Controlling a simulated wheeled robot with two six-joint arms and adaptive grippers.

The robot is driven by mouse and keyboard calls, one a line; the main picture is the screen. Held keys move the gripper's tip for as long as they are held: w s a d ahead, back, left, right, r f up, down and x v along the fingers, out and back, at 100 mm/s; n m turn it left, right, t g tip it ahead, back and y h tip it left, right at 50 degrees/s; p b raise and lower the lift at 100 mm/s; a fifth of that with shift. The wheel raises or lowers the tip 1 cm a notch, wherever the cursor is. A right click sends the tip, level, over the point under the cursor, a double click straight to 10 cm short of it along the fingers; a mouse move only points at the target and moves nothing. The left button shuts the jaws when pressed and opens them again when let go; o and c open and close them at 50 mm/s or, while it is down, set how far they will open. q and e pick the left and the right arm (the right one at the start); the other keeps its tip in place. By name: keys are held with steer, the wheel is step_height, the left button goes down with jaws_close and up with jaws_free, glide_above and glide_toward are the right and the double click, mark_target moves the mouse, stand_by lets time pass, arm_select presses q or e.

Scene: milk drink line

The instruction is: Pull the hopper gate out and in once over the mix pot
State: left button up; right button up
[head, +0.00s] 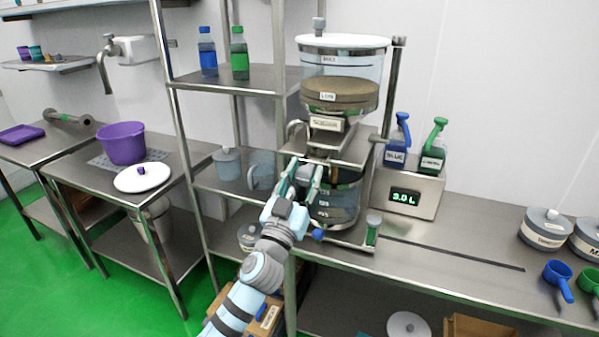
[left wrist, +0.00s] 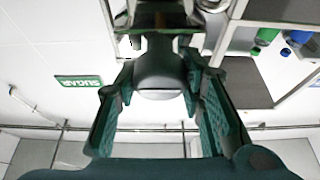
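The clear hopper (head: 343,68) with a brown disc inside stands on a steel frame in the head view. Below its outlet is the mix pot (head: 338,207), a clear vessel with volume marks, partly hidden by my left gripper. My left gripper (head: 303,172) is at the front of the frame, between outlet and pot. In the left wrist view its two dark green fingers (left wrist: 160,85) lie on both sides of a dark grey gate handle with a pale end face, with no clear gap at the tips. The gate plate is mostly hidden. My right gripper is not in view.
A scale box reading 3.0 L (head: 405,197) bears blue and green spray bottles. Shelf posts (head: 280,110) rise left of the frame. Lidded tins (head: 543,227) and scoops lie at right. The bench between is mostly clear.

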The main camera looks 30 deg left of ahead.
arm_select(q)
steer(key=o, duration=0.3)
steer(key=shift+f, duration=0.1)
steer(key=shift+o, duration=0.3)
steer(key=shift+s+d, duration=0.1)
steer(key=shift+s, duration=0.1)
steer(key=v, duration=1.2)
steer(key=shift+f, duration=0.1)
